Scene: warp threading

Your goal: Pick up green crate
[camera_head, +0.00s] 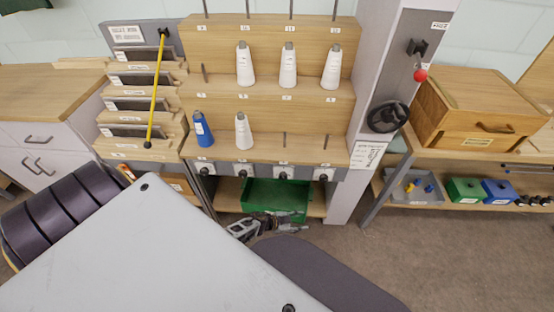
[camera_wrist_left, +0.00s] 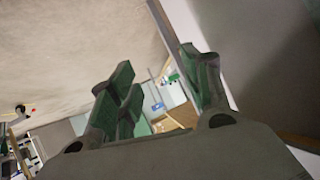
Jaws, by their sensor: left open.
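The green crate (camera_head: 262,192) sits on the low shelf under the spool rack, in the lower middle of the head view. It is open-topped, and its front lower part is partly covered by my left gripper. My left gripper (camera_head: 298,224) is open in front of the crate's lower edge, with its fingers pointing right. Whether it touches the crate cannot be told. In the left wrist view the left gripper (camera_wrist_left: 162,92) shows two spread, green-tinted fingers with nothing held between them; the crate is not clearly made out there. My right gripper is not in view.
The wooden spool rack (camera_head: 270,147) with white spools and a blue spool (camera_head: 202,129) stands above the crate. A grey post (camera_head: 352,183) is right of it. The right shelf holds a grey tray (camera_head: 413,188), a small green box (camera_head: 466,190) and a blue box (camera_head: 499,191). Floor to the right is clear.

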